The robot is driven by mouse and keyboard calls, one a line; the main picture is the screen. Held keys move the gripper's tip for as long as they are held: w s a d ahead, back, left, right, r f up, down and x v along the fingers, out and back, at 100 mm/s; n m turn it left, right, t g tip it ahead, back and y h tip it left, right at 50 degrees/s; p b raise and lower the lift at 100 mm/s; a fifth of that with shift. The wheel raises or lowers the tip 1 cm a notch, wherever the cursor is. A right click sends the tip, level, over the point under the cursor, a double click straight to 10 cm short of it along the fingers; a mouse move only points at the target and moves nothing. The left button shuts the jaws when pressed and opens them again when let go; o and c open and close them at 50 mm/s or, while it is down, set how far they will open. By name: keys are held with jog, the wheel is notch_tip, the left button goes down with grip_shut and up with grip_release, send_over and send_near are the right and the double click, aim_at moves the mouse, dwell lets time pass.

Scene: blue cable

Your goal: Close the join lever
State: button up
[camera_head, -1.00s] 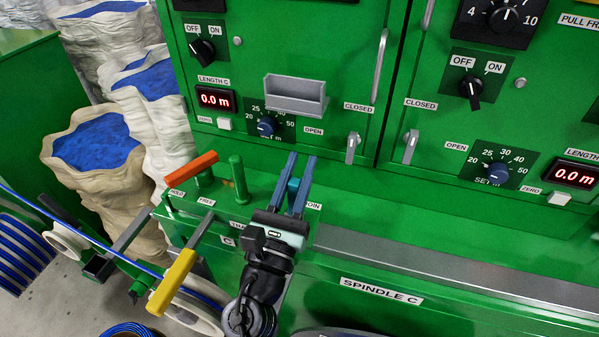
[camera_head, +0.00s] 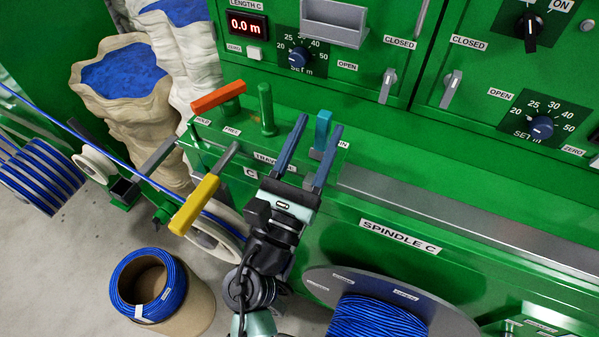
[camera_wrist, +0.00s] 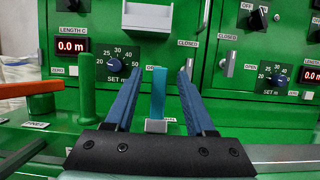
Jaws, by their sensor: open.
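The join lever is a teal upright handle (camera_head: 322,131) on the green machine ledge, beside a label that reads partly "IN" in the head view. In the wrist view the teal lever (camera_wrist: 158,92) stands upright between my two blue fingers, beyond the palm, on a small grey base. My gripper (camera_head: 320,122) is open, with one finger on each side of the lever in the wrist view. I see a gap on both sides and no clear contact. The lower part of the label is hidden by my gripper.
A green upright lever (camera_head: 266,108) stands left of my gripper, with an orange-handled lever (camera_head: 218,96) and a yellow-handled lever (camera_head: 195,203) further left. The machine panel (camera_head: 425,125) rises behind. A spool of blue cable (camera_head: 375,318) lies lower right.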

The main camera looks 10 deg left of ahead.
jog(key=b+v, duration=0.1)
jog(key=v, duration=0.6)
